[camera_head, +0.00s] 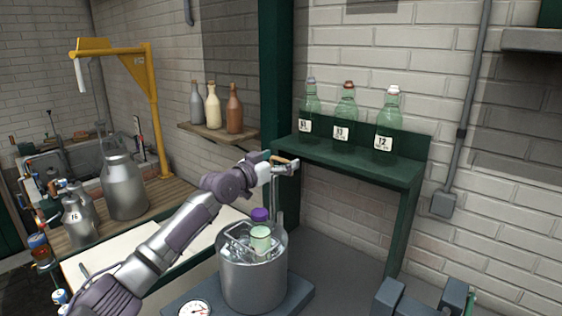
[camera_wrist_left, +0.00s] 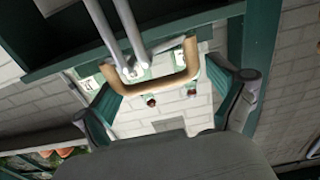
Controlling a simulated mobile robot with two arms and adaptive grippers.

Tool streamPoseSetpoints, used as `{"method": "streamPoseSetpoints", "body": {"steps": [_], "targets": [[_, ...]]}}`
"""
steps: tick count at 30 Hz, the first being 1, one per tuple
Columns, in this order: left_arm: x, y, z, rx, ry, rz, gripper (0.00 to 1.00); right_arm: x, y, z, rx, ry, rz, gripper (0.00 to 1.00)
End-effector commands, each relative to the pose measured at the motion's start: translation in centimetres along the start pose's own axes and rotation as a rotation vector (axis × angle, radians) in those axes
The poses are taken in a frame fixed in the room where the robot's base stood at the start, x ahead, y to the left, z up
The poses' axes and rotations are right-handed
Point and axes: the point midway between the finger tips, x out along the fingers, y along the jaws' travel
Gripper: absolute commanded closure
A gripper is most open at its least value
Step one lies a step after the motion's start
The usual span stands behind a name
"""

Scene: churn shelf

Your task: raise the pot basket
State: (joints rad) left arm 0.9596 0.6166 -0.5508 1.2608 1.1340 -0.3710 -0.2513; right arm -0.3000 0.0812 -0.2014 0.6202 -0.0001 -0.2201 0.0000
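The steel pot (camera_head: 252,285) stands on a blue-grey base. The wire basket (camera_head: 236,241) sits inside it, its lower part hidden by the pot wall. A jar with a pale green lid (camera_head: 261,233) and one with a purple lid (camera_head: 260,214) show at the pot's mouth. A metal rod (camera_head: 279,200) rises from the basket to a tan handle (camera_head: 282,160). My left gripper (camera_head: 284,165) is at this handle, high above the pot. In the left wrist view the handle (camera_wrist_left: 150,80) lies between the spread fingers (camera_wrist_left: 160,92); contact is unclear. My right gripper is out of view.
A green shelf (camera_head: 350,162) with three numbered bottles (camera_head: 341,125) stands just right of my left gripper. A dial gauge (camera_head: 195,309) is at the front of the base. Blue-grey blocks (camera_head: 389,296) stand at lower right. Milk cans (camera_head: 123,188) stand at left.

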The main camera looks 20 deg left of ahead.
Motion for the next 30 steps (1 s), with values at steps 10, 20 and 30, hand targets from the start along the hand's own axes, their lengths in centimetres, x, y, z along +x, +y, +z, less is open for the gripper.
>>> {"method": "streamPoseSetpoints", "body": {"steps": [10, 20, 30], "targets": [[-0.7, 0.1, 0.3, 0.000, -0.005, 0.002, 0.04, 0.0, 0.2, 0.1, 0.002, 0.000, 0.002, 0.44], [-6.9, -0.1, 0.4, 0.003, -0.006, 0.000, 0.04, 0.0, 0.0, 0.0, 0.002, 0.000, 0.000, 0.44], [-11.7, -0.1, 0.2, 0.000, -0.004, 0.000, 0.04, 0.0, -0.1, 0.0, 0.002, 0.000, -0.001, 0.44]]}}
